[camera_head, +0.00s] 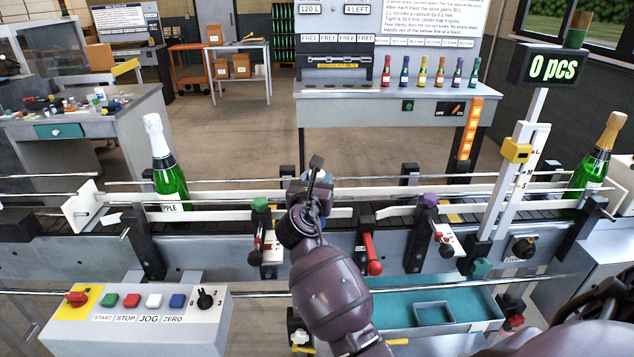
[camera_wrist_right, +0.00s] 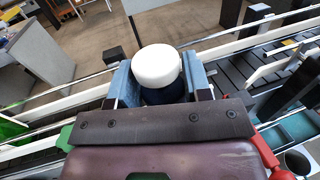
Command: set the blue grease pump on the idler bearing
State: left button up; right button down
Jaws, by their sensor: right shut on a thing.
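My right gripper (camera_head: 316,188) reaches over the middle of the conveyor in the head view, its wrist hiding most of what it holds. In the right wrist view the gripper (camera_wrist_right: 162,84) is shut on the grease pump (camera_wrist_right: 158,66), a dark blue cylinder with a round white top. The pump is between the two blue-grey fingers. I cannot pick out the idler bearing for certain in either view. My left gripper is not in view.
A green bottle with white foil (camera_head: 168,165) stands left on the conveyor, and a gold-foiled one (camera_head: 597,160) far right. White guide rails (camera_head: 245,214) and a red-handled lever (camera_head: 371,255) flank the gripper. A button panel (camera_head: 135,315) and teal tray (camera_head: 470,293) are in front.

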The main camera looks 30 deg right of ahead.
jog(key=shift+f+b, duration=0.85)
jog(key=shift+f, duration=1.2)
jog(key=shift+c, duration=2.4)
grip_release()
jog(key=shift+f, duration=0.1)
jog(key=v, duration=1)
jog(key=shift+s+a+b, duration=0.25)
jog(key=shift+s+b, duration=0.05)
